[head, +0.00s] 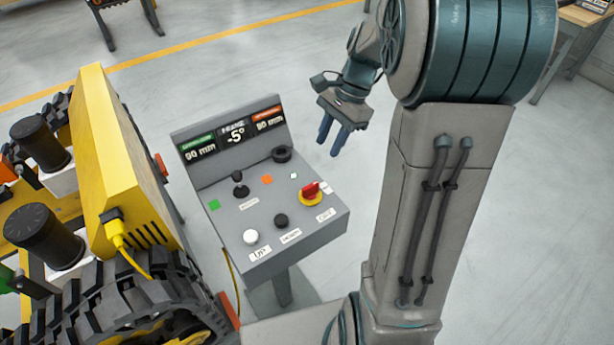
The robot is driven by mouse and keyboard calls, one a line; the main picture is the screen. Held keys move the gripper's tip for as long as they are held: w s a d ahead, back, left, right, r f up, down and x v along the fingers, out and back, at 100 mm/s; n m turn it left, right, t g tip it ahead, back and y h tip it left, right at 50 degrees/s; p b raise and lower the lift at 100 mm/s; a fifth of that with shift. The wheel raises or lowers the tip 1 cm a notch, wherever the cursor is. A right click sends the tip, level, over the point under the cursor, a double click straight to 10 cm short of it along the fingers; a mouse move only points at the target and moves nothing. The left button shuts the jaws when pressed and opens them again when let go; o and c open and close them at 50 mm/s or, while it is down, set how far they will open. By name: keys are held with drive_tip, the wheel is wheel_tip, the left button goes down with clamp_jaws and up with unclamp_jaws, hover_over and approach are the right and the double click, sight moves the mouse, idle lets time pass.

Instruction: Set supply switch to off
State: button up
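The likely supply switch (311,192) is a red rotary handle on a round yellow base, at the right side of a grey control panel (222,222). Its handle is turned toward the upper right, near a small white label (327,188). Another small white label (293,175) lies to its upper left. The lettering on both is too small to read. My gripper (333,138) hangs above and beyond the switch, apart from it, to the upper right of the panel. Its two blue fingers are spread with a gap between them and hold nothing.
The panel also has a black joystick (240,185), a black knob (282,154), a white button (250,237) and a black button (281,221). A display (235,131) stands behind them. A yellow tracked carrier (120,180) is close on the left. Floor beyond the panel is clear.

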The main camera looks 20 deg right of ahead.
sight(310, 185)
drive_tip(key=shift+m, duration=0.3)
drive_tip(key=p+x, duration=0.1)
drive_tip(key=x, duration=1.3)
drive_tip(key=shift+w+f, duration=0.15)
clamp_jaws()
